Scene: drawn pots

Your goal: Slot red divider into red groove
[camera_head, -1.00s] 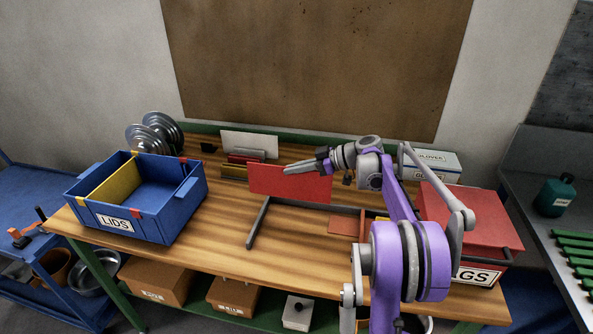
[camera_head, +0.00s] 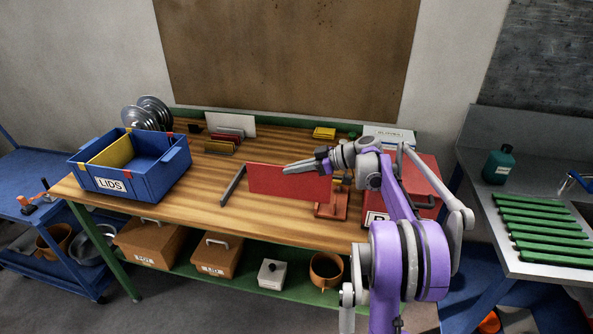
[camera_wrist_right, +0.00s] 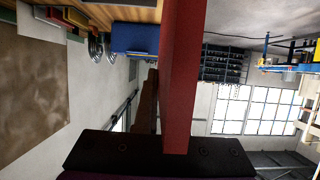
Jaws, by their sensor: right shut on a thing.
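My right gripper (camera_head: 304,167) is shut on the red divider (camera_head: 280,184), a flat red board held upright on edge over the middle of the workbench. In the right wrist view the divider (camera_wrist_right: 184,75) runs as a long red strip up from the dark gripper part (camera_wrist_right: 150,152). The blue LIDS bin (camera_head: 150,182) stands at the bench's left, apart from the divider. A yellow divider (camera_head: 105,153) is in it, and small red marks show on its rim; the groove itself is too small to make out. The bin also shows in the right wrist view (camera_wrist_right: 134,38). My left gripper is not in view.
A rack of upright plates (camera_head: 222,145) and metal lids (camera_head: 150,110) stand at the back. A dark bar (camera_head: 232,186) lies left of the divider. A red box (camera_head: 425,175) is behind my right arm. Bare bench (camera_head: 195,190) lies between bin and bar.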

